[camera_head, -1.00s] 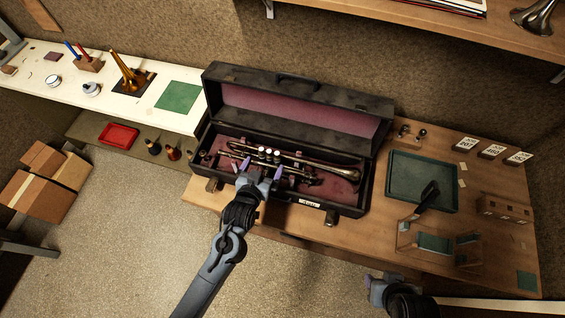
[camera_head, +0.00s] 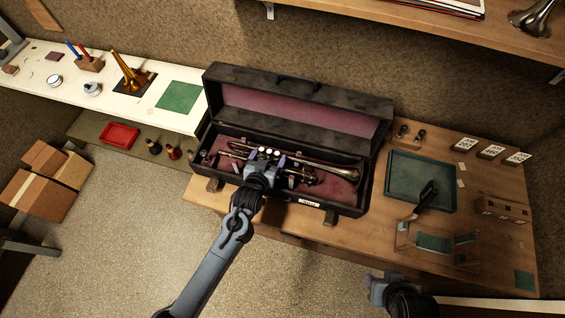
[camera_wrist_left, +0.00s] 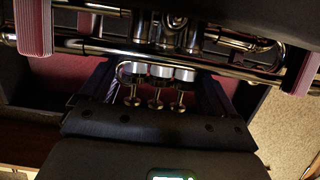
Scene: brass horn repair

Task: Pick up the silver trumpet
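The silver trumpet (camera_head: 335,169) lies in the open black case (camera_head: 345,209), its bell toward the right. My left gripper (camera_head: 267,158) is over the valve section, its fingers apart on either side of the valves. In the left wrist view, the trumpet's tubes (camera_wrist_left: 100,47) cross the top of the picture. The valve caps and stems stand between the dark fingers of the left gripper (camera_wrist_left: 157,82), which look apart. Whether they touch the trumpet is unclear. My right gripper (camera_head: 381,290) is low at the right, off the bench's front edge; its fingers are not clear.
The case's raised lid (camera_head: 300,122) stands behind the trumpet. Pink ribbed supports (camera_wrist_left: 33,27) flank the gripper inside the case. A green tray (camera_head: 395,197) and a wooden stand (camera_head: 436,242) are on the bench to the right. A white bench (camera_head: 130,105) is at the left.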

